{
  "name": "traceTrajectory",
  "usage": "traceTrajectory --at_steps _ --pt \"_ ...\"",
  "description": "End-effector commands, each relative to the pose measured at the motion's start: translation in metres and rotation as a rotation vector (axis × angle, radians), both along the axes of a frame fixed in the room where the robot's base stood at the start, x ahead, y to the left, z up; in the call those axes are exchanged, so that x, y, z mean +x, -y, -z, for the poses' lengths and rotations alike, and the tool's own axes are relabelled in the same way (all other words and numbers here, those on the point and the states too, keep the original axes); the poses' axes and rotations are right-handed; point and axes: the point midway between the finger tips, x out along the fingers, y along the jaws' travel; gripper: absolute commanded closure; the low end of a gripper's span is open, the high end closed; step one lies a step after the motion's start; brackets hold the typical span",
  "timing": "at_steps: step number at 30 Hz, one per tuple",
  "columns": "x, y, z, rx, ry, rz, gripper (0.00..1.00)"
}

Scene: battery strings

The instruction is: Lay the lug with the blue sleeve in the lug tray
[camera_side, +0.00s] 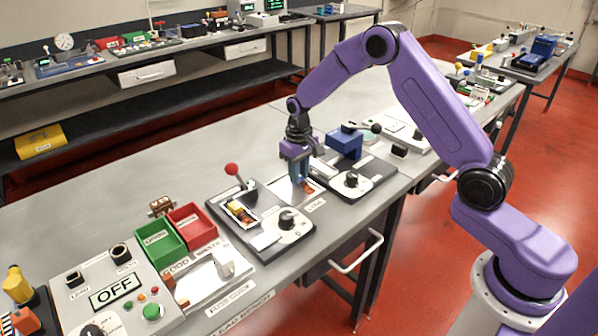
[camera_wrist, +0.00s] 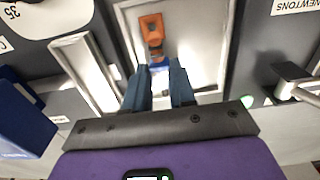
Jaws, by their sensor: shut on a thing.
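My gripper (camera_side: 300,182) points down over the pale lug tray (camera_side: 287,192); its fingers also show in the wrist view (camera_wrist: 160,70). It is shut on the lug with the blue sleeve. The lug's orange-copper tongue (camera_wrist: 152,30) with a dark hole stretches ahead of the fingertips in the wrist view. A little of the blue sleeve shows near the fingertips; the rest is hidden by the fingers. The tray (camera_wrist: 205,35) lies beneath the lug, with its frame around it. Whether the lug touches the tray floor cannot be told.
Left of the tray is a tester with a red-knobbed lever (camera_side: 232,170) and a dial (camera_side: 287,220). Right is another device with a blue block (camera_side: 345,143) and a black-knobbed lever (camera_side: 376,128). Green (camera_side: 160,243) and red (camera_side: 192,228) bins stand further left.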

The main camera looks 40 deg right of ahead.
Motion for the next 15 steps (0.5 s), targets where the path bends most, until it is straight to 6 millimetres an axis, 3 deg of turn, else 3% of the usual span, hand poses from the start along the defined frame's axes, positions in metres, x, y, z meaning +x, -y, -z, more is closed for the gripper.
traceTrajectory --at_steps 5,6,8,15 --pt "-0.0002 0.0000 0.0025 0.000 -0.001 0.000 1.00" --pt "-0.0001 0.0000 0.0022 0.000 0.000 0.000 0.62" --pt "-0.0001 0.0000 0.0022 0.000 0.000 0.000 0.45" --pt "-0.0002 0.0000 0.0022 0.000 -0.001 0.000 0.45"
